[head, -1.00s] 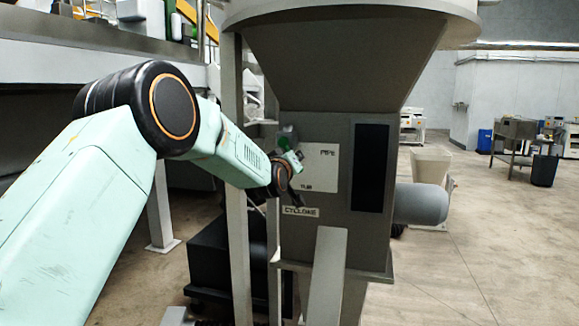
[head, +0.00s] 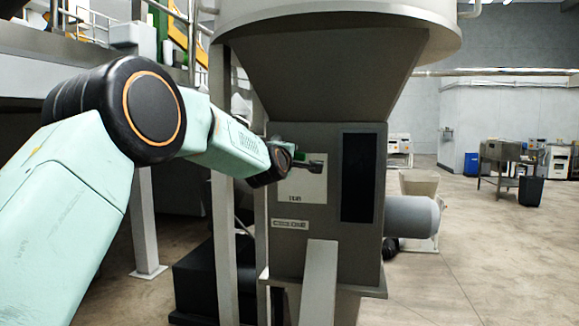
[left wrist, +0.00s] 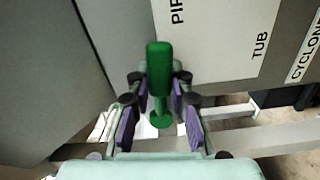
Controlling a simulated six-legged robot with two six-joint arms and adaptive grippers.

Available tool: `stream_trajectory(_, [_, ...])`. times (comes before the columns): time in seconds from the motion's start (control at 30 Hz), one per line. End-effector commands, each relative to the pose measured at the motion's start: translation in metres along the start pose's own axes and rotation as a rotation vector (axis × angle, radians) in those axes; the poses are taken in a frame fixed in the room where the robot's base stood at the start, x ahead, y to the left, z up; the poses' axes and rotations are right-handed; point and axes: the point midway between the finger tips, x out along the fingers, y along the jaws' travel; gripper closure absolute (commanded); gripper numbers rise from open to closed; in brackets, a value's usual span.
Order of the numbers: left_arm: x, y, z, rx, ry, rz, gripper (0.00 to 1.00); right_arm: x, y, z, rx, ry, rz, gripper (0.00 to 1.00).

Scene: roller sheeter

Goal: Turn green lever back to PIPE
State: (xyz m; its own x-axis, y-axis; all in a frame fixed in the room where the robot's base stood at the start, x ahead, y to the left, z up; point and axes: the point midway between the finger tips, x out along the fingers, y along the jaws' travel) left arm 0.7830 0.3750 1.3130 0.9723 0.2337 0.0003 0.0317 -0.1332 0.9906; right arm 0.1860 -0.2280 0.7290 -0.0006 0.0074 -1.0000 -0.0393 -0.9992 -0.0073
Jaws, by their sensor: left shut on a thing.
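The green lever (left wrist: 159,62) sits on the front of the grey machine and runs between the two fingers of my left gripper (left wrist: 160,105) in the left wrist view. My left gripper is shut on it. In the head view my left gripper (head: 312,163) lies level in front of the white label plate (head: 304,188) and hides most of the lever and the PIPE word. The plate's PIPE and TUB markings partly show in the left wrist view. My right gripper is in neither view.
A hopper (head: 335,70) tops the machine. A dark panel (head: 359,178) is right of the plate, and a grey cylinder (head: 410,216) sticks out beyond it. Upright posts (head: 223,200) stand left of the machine.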

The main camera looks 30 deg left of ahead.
Motion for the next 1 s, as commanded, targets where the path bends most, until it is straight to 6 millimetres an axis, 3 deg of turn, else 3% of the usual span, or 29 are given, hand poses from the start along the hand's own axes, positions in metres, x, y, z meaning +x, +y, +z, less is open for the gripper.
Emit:
stream_trajectory(0.3, [0.0,0.0029,0.0002,-0.128,-0.001,-0.006,1.0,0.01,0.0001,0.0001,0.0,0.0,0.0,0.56])
stream_trajectory(0.87, [0.0,0.0053,-0.0003,-0.158,0.0,-0.006,1.0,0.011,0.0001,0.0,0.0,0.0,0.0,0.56])
stream_trajectory(0.9, [0.0,0.0054,-0.0003,-0.158,0.0,-0.006,0.78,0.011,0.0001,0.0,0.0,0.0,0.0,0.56])
stream_trajectory(1.0, [0.0001,0.0057,-0.0004,-0.157,0.0,-0.005,0.7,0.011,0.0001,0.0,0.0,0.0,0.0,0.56])
